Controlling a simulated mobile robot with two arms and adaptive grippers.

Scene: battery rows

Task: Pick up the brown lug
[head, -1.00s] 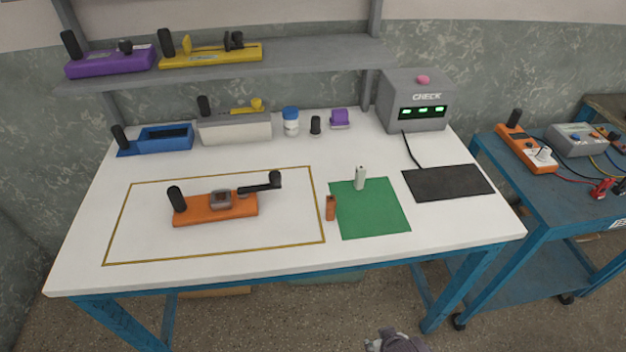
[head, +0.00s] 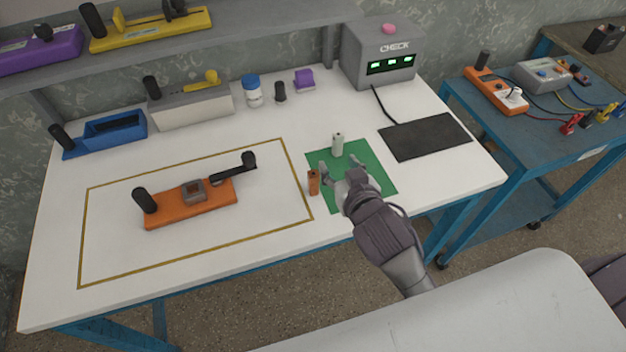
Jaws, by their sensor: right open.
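The brown lug (head: 313,183) is a small upright brown piece with a dark tip. It stands on the white table at the left edge of the green mat (head: 379,188). My right gripper (head: 340,168) is open and empty over the mat, just to the right of the lug and apart from it. A similar pale upright piece (head: 337,146) stands on the mat just beyond the gripper. My left gripper is not in view.
An orange holder with black handles (head: 190,204) lies inside the yellow outline to the left. A dark pad (head: 425,137) and the grey CHECK box (head: 380,55) are at the right and back. A blue-capped jar (head: 252,92) stands at the back. The table's front is clear.

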